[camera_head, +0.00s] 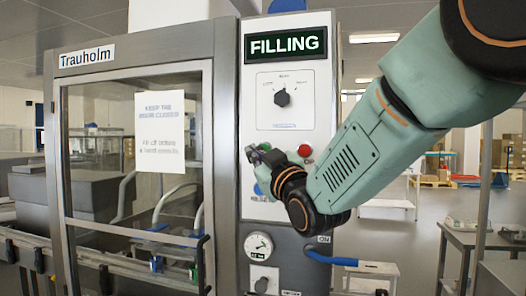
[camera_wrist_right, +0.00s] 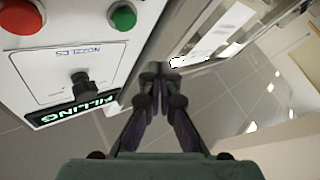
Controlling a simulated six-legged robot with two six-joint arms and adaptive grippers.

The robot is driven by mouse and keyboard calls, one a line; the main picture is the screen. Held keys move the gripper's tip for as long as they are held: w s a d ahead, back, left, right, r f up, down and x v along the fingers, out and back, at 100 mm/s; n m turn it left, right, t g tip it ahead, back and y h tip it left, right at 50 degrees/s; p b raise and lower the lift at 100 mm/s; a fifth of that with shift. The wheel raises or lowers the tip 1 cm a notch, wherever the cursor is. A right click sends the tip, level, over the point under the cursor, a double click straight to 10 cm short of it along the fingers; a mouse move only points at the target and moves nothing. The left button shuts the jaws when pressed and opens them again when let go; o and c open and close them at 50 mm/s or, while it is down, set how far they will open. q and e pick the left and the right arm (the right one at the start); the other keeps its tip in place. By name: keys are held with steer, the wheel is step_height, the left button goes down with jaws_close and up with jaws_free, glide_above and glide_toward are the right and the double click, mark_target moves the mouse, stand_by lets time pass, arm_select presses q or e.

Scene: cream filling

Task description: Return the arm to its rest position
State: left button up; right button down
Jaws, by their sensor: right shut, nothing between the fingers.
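My right arm (camera_head: 352,155) reaches in from the upper right in the head view, in front of the filling machine's control panel (camera_head: 290,98). My right gripper (camera_head: 256,153) is at the panel's left side, below the black selector knob (camera_head: 282,97) and left of the red button (camera_head: 304,150). In the wrist view the right gripper (camera_wrist_right: 157,72) is shut and empty, its fingertips together. The panel shows there upside down, with a red button (camera_wrist_right: 20,14), a green button (camera_wrist_right: 123,16) and a knob (camera_wrist_right: 82,84). My left gripper is not in view.
A glass machine door (camera_head: 130,150) with a paper notice (camera_head: 160,132) stands left of the panel. A gauge (camera_head: 259,246), a lower knob (camera_head: 262,284) and a blue-handled lever (camera_head: 332,259) sit low on the panel. A metal table (camera_head: 480,240) stands at the right.

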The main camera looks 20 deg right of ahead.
steer(key=s+d+f+m+g+h+b, duration=0.1)
steer(key=s+f+m+g+b, duration=0.15)
steer(key=f, duration=1.25)
steer(key=s+d+f+m+g+h+b, duration=0.15)
steer(key=s+f+g, duration=0.25)
steer(key=f, duration=1.1)
steer(key=s+d+f+m+g+h+b, duration=0.15)
steer(key=s+f+g, duration=0.25)
steer(key=f, duration=1)
steer(key=s+f+m+g+b, duration=0.2)
steer(key=s+f+g+b, duration=0.7)
steer(key=s+f, duration=2.5)
steer(key=shift+s+g+y, duration=0.4)
steer(key=shift+s+g, duration=0.15)
steer(key=shift+g, duration=0.3)
steer(key=shift+r, duration=0.1)
